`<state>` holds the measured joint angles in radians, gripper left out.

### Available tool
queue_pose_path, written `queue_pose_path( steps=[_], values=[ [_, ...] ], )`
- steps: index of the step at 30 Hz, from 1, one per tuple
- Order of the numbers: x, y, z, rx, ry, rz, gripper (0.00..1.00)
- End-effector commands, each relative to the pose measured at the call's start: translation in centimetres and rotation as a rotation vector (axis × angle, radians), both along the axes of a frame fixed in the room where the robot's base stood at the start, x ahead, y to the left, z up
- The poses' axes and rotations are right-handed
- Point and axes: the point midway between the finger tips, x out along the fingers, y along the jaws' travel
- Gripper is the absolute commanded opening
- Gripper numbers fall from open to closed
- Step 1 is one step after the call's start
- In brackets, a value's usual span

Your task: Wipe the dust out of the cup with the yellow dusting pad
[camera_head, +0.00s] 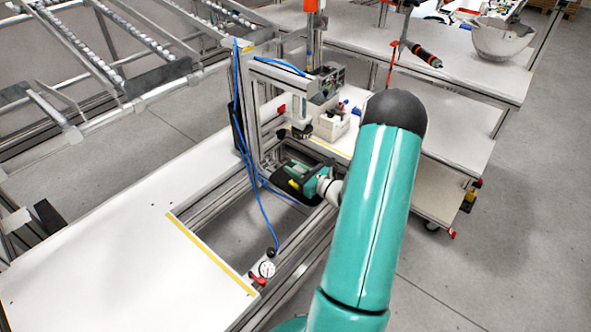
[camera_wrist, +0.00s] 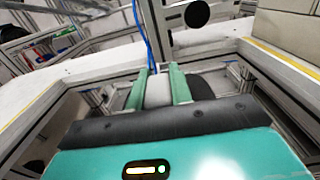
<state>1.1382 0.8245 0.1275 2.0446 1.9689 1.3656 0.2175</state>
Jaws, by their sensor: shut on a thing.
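My gripper (camera_head: 308,181) reaches down over the open metal frame at the middle of the head view. A small yellow patch (camera_head: 293,184), which looks like the dusting pad, shows at its fingertips, against a dark shape. In the wrist view, the two green fingers of my gripper (camera_wrist: 159,86) are closed on a pale grey block (camera_wrist: 157,92). No yellow shows on that block from this side. A dark rounded shape (camera_wrist: 203,87) lies just right of the fingers. I cannot tell whether it is the cup; no cup interior or dust can be made out.
A metal upright (camera_head: 247,115) with blue hoses stands close behind my gripper. A pale bin (camera_head: 333,122) with small parts sits behind it. A white bench top (camera_head: 110,240) with a yellow edge strip lies clear at left.

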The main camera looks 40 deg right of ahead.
Motion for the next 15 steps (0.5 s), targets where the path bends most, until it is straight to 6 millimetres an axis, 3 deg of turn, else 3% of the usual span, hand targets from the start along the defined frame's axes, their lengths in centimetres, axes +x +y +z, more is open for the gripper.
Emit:
queue_pose_path(
  steps=[15],
  values=[
    [-2.3,-0.1,-0.2,0.0,0.001,-0.002,0.0]
  ],
)
